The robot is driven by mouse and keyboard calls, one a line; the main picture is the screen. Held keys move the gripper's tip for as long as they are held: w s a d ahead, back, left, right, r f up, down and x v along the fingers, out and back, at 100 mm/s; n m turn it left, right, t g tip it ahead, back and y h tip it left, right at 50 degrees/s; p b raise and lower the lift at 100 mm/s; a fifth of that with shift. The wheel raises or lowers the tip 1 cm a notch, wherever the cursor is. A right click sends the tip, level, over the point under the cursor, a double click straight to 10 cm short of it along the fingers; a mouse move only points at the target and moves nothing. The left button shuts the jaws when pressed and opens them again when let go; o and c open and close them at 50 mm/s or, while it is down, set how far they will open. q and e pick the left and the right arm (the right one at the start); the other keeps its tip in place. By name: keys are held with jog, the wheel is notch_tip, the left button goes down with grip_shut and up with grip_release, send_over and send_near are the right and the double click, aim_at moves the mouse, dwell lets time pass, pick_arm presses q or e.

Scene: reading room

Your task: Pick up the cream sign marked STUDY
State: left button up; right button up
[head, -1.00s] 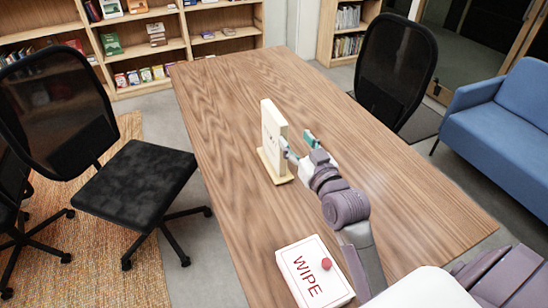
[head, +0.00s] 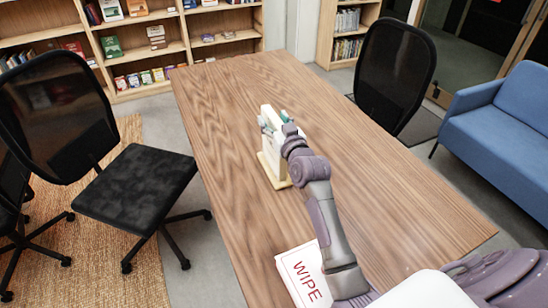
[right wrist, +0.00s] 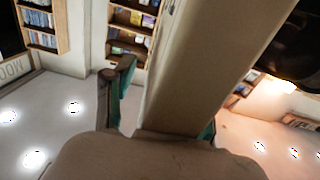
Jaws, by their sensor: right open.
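The cream sign (head: 271,146) stands upright on its base on the wooden table, near the middle. Its lettering cannot be read from here. My right gripper (head: 275,119) is at the upper part of the sign, open, with one finger on either side of the panel. In the right wrist view the sign (right wrist: 205,65) runs up between the two spread fingers as a tall pale slab. A gap shows between the left finger and the panel; the right finger is mostly hidden behind it. My left gripper is not in view.
A white WIPE box (head: 301,274) lies at the table's near edge, partly covered by my right arm. The table (head: 225,90) is otherwise clear. Black office chairs (head: 135,188) stand left and right, with a blue sofa (head: 505,135) beyond on the right.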

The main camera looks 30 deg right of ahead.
grip_shut()
dwell(0.3)
jog(key=shift+r, duration=0.2)
